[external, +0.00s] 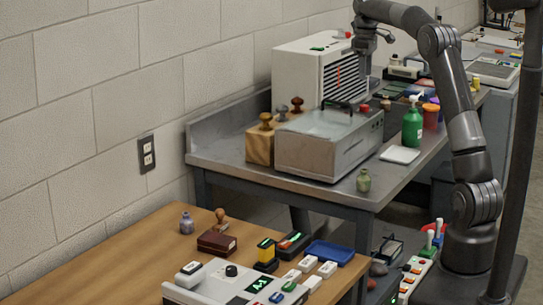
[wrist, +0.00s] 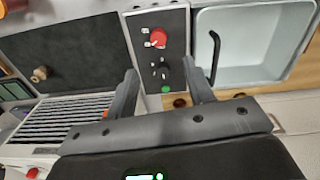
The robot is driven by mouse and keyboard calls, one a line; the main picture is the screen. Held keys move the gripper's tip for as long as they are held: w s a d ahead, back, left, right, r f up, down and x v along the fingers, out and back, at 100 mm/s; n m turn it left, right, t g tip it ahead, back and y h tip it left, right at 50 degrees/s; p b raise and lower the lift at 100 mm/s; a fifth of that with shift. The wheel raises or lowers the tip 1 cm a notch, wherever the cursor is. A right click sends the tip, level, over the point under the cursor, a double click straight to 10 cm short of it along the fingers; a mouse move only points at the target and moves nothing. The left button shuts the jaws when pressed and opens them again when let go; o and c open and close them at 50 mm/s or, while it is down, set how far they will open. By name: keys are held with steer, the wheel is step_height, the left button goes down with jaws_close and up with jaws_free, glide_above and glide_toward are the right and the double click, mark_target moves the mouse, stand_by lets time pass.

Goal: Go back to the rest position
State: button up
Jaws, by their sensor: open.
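My gripper (external: 367,62) hangs from my raised arm at the top of the external view, over the back bench near the white slatted unit and the grey metal box. In the wrist view my gripper (wrist: 160,72) has its two dark fingers apart, with nothing held between them. The fingertips look apart from the panel, but the exact height cannot be told.
The white slatted unit (external: 299,68) and grey box (external: 320,150) stand close under my gripper. A wooden table (external: 130,270) with stamps and a console is in front.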

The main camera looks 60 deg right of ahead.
steer(key=s+a+r+t, duration=0.1)
steer(key=s+a, duration=0.2)
steer(key=a, duration=0.5)
steer(key=s+a+r+t+h, duration=0.1)
steer(key=s+a+r, duration=0.15)
steer(key=a, duration=0.65)
steer(key=s+a+r+t, duration=0.1)
steer(key=s+a, duration=0.3)
steer(key=a, duration=0.4)
steer(key=s+a+f+t, duration=0.1)
steer(key=s+a+f, duration=0.4)
steer(key=s, duration=0.3)
steer(key=s+a+f+m+t+y, duration=0.1)
steer(key=s+a+f, duration=0.4)
steer(key=s+a, duration=0.3)
steer(key=shift+s+f+t, duration=0.2)
steer(key=shift+s+t, duration=0.1)
steer(key=shift+s, duration=0.1)
steer(key=shift+a, duration=0.1)
